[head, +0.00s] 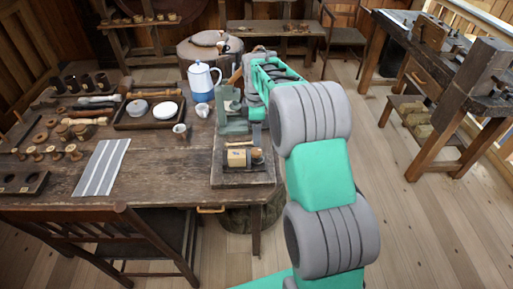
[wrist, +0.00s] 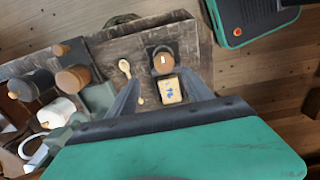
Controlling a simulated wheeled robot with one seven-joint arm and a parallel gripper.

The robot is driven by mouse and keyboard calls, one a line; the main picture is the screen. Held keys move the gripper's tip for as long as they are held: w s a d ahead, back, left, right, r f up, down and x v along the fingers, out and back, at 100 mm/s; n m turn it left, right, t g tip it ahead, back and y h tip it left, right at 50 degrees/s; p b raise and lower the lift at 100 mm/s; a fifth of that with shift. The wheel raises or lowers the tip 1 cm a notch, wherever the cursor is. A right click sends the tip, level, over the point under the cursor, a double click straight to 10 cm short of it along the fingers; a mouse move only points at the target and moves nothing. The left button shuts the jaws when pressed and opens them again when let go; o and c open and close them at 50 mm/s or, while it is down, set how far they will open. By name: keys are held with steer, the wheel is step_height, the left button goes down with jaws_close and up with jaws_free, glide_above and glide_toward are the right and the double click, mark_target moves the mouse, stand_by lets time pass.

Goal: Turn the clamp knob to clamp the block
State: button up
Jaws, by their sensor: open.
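The clamp (head: 243,168) is a dark fixture on a wooden board at the right end of the table. In it sits a pale block (head: 238,158) with a printed label; the block also shows in the wrist view (wrist: 168,90) with blue marks. The round wooden clamp knob (head: 257,157) is beside the block; in the wrist view the knob (wrist: 163,60) carries a small white mark. My gripper (wrist: 163,80) is open, its fingers apart on either side of the block and knob in the picture. Contact is not visible.
A chair (head: 110,235) stands in front.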

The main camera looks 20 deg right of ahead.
mark_target(256, 150)
steer(key=n, duration=0.4)
steer(key=shift+s+f, duration=0.1)
steer(key=shift+s, duration=0.2)
steer(key=shift+f+n, duration=0.2)
steer(key=shift+n, duration=0.1)
step_height(256, 150, down, 7)
steer(key=shift+f+p, duration=0.2)
steer(key=shift+p, duration=0.5)
steer(key=shift+c, duration=0.2)
jaws_close()
